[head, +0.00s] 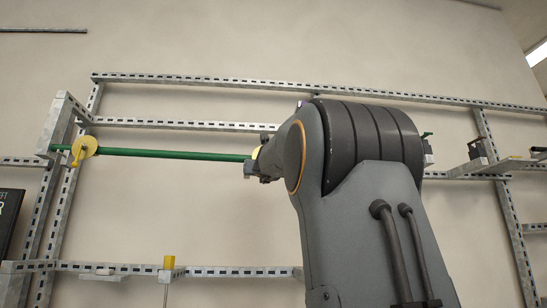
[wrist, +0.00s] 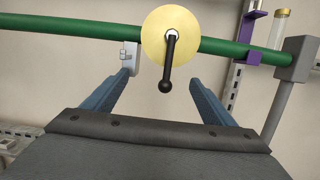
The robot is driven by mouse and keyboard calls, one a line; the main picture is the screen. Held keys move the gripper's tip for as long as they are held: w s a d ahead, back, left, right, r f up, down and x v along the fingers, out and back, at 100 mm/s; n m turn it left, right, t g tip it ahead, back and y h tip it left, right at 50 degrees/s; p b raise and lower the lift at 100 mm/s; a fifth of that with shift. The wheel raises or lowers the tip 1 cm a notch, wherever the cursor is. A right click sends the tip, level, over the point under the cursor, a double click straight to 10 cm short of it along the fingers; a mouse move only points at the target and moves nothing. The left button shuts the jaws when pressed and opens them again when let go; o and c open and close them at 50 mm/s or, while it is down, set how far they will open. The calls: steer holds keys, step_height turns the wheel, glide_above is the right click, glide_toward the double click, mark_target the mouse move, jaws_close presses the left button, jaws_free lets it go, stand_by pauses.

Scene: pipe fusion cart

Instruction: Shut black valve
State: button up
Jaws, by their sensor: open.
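The black valve handle (wrist: 169,66) shows in the wrist view, in front of a pale yellow disc (wrist: 155,38) on the green pipe (wrist: 75,27). The handle hangs down, roughly across the pipe, and ends in a round knob. My gripper (wrist: 161,78) is open, with its blue fingers on either side of the handle's lower end in the picture. I cannot tell the depth gap; no contact is clear. In the head view, my arm hides the handle and most of my gripper; a sliver of yellow disc (head: 255,153) shows there.
Another yellow disc (head: 84,147) with a yellow handle sits at the pipe's left in the head view. Metal rack rails (head: 200,78) surround the pipe. A purple bracket (wrist: 247,38) and a grey box (wrist: 300,58) stand to the right in the wrist view.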

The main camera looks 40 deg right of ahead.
steer(key=r+v, duration=0.2)
steer(key=v, duration=1)
steer(key=shift+s+b, duration=0.35)
steer(key=shift+s, duration=0.2)
steer(key=shift+r, duration=0.15)
